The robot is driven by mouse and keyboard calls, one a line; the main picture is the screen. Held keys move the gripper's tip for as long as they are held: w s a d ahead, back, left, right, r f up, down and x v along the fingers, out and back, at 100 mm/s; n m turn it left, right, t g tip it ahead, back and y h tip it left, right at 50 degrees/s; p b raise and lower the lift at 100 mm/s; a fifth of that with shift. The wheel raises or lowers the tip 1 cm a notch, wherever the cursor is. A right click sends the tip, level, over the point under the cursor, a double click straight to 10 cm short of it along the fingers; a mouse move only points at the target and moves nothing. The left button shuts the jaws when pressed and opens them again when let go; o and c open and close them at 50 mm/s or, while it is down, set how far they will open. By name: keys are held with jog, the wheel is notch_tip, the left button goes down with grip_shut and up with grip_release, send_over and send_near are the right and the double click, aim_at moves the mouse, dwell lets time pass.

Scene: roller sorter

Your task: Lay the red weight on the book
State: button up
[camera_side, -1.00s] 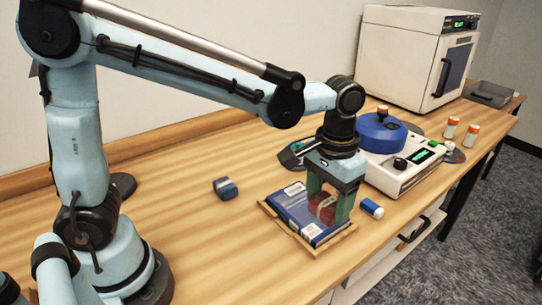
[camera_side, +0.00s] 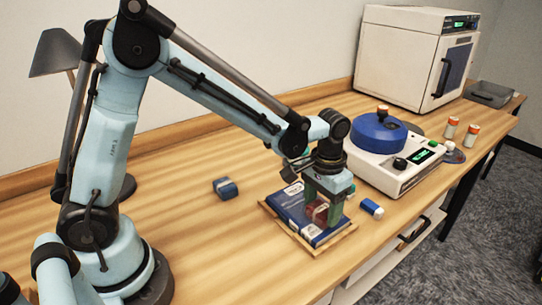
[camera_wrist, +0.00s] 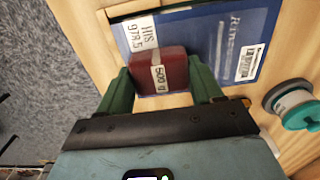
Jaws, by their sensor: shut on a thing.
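The red weight (camera_wrist: 160,71), a small block with a white "500 g" label, sits between the green fingers of my gripper (camera_wrist: 160,84) in the wrist view. The gripper is shut on it. In the side view my gripper (camera_side: 321,214) and the red weight (camera_side: 320,212) are over the blue book (camera_side: 290,206). The book (camera_wrist: 215,37) lies flat on a thin wooden board (camera_side: 335,243). I cannot tell whether the weight touches the book's cover.
A blue-and-white cylinder (camera_side: 371,207) lies right of the board, and a dark blue block (camera_side: 225,188) to its left. A white machine with a blue lid (camera_side: 379,135) stands behind. A white oven (camera_side: 412,55) is at the back.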

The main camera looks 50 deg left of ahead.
aim_at(321, 208)
jog(key=shift+f, duration=0.1)
jog(key=o, duration=1.5)
notch_tip(321, 208, up, 12)
jog(key=shift+s+a+f+t, duration=0.3)
jog(key=shift+s+a+t, duration=1)
jog(key=shift+s, duration=0.5)
jog(key=shift+s+a+f+t, duration=0.25)
jog(key=shift+s+a+t, duration=1)
jog(key=shift+s, duration=0.6)
jog(key=shift+s+a+f+t, duration=0.3)
jog(key=shift+s+a+t, duration=0.75)
jog(key=shift+s+a, duration=0.6)
jog(key=shift+s+d, duration=0.2)
